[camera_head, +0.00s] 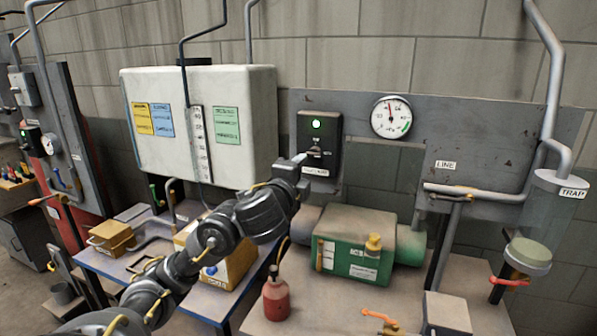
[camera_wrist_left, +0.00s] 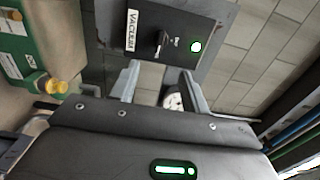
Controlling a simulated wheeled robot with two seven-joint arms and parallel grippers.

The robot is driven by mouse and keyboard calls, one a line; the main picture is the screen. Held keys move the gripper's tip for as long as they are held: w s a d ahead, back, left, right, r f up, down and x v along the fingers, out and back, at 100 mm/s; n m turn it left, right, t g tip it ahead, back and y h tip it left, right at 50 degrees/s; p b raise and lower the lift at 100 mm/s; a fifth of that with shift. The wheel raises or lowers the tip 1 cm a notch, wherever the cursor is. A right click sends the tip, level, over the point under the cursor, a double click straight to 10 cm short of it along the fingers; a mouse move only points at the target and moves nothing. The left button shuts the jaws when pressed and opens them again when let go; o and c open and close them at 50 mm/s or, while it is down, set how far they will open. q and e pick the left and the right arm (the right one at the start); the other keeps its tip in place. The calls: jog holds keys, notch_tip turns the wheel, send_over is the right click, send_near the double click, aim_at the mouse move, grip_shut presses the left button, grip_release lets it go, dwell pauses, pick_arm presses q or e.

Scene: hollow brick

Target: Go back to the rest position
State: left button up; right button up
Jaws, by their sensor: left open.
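My left gripper (camera_head: 302,160) is in front of the black switch box (camera_head: 333,140) on the grey panel, close to its lower left. In the left wrist view, the gripper's two fingers (camera_wrist_left: 160,82) are apart with nothing between them. The switch box (camera_wrist_left: 178,25) shows a VACUUM label, a dark knob and a lit green lamp. The fingers appear near the box's edge; I cannot tell whether they touch it. My right gripper is not in view.
A round gauge (camera_head: 391,117) is right of the switch box. A green pump (camera_head: 357,258) and red bottle (camera_head: 277,299) stand on the bench below. A white tank (camera_head: 240,90) hangs on the left. A clear trap (camera_head: 540,215) and pipes are at right.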

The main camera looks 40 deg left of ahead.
pick_arm(q)
jog(key=shift+w+d, duration=0.25)
